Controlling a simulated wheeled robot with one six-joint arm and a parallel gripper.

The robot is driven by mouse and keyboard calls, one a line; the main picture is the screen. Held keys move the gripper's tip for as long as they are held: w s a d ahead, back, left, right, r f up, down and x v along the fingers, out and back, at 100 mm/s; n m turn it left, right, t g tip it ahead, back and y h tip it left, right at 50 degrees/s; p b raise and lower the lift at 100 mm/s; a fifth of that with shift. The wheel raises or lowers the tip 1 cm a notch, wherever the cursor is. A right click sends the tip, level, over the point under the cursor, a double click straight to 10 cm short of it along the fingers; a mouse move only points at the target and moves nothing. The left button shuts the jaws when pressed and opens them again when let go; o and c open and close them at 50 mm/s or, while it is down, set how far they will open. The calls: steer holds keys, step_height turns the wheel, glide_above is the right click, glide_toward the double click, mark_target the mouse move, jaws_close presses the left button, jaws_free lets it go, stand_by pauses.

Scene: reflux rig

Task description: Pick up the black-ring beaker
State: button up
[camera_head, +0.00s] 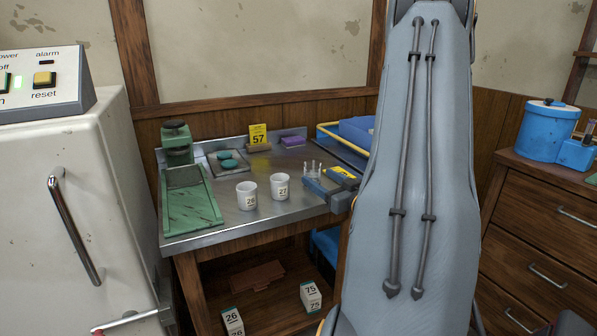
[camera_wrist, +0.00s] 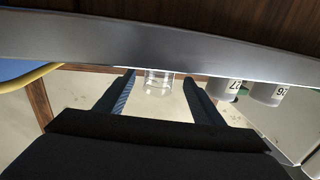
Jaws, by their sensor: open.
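A small clear glass vessel (camera_head: 312,171) stands on the metal bench top, just beyond my gripper. In the wrist view the clear glass vessel (camera_wrist: 158,84) appears between my two fingers, with space on both sides. I cannot make out a black ring on it in either view. My gripper (camera_head: 328,181) is open and empty, low over the right part of the bench. In the wrist view my gripper (camera_wrist: 161,79) has its fingers spread. My arm hides the area right of the bench.
White cups 26 (camera_head: 246,195) and 27 (camera_head: 280,187) stand left of my gripper. A green tray (camera_head: 190,208) lies at the bench's left. A yellow 57 sign (camera_head: 258,136) and a purple block (camera_head: 293,141) are at the back. A blue container (camera_head: 357,131) with a yellow rail stands back right.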

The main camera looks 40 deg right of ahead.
mark_target(306, 169)
steer(key=shift+w+d, duration=0.3)
steer(key=shift+w, duration=0.4)
steer(key=w, duration=0.7)
steer(key=shift+w+d, duration=0.1)
steer(key=shift+d, duration=0.1)
steer(key=c, duration=1.2)
